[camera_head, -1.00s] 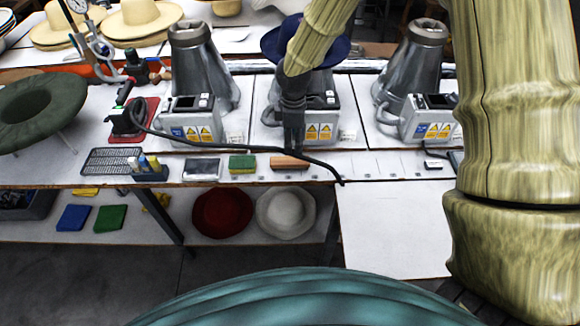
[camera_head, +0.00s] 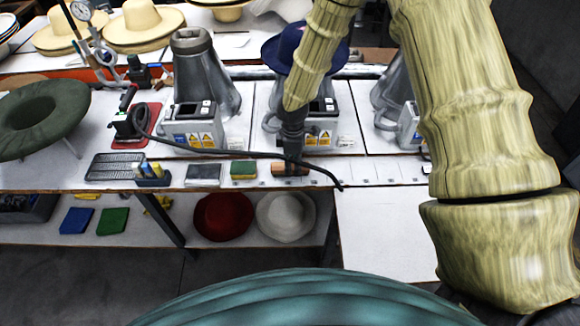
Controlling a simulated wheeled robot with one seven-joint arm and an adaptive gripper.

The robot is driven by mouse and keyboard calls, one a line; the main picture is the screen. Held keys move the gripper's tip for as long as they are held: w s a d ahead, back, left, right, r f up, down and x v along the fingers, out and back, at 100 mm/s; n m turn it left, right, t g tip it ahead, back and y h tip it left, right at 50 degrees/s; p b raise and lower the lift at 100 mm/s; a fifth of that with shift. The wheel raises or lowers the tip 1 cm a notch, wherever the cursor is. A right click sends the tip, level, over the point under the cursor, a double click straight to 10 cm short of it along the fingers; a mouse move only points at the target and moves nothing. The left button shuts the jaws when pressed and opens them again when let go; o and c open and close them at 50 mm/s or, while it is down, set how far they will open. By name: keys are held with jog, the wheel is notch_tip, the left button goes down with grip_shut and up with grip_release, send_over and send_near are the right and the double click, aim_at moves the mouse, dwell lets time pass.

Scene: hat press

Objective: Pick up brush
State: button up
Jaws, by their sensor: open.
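The brush (camera_head: 279,170), a small brown wooden block, lies on the white bench top near its front edge. My gripper (camera_head: 290,170) points down over the brush and hides its middle and much of its right part. The gripper is open. Its fingertips are small and dark, and I cannot tell whether they touch the brush or stand astride it.
A green and yellow sponge (camera_head: 243,170) and a grey block (camera_head: 203,175) lie left of the brush. A black cable (camera_head: 240,154) runs across the bench just behind. Grey hat presses (camera_head: 204,80) stand further back, one with a blue hat (camera_head: 285,45).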

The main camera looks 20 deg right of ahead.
jog(key=shift+f+p, duration=0.45)
jog(key=shift+f, duration=1)
jog(key=shift+c, duration=0.2)
jog(key=c, duration=1.1)
jog(key=shift+w+r, duration=0.1)
jog(key=shift+r, duration=0.05)
jog(key=shift+r+b, duration=1.05)
jog(key=shift+r, duration=0.5)
jog(key=s+a+r+b, duration=0.1)
jog(key=s+a+b, duration=0.4)
jog(key=s+a, duration=0.4)
jog(key=s, duration=0.4)
jog(key=shift+r, duration=0.35)
jog(key=shift+s+a, duration=0.1)
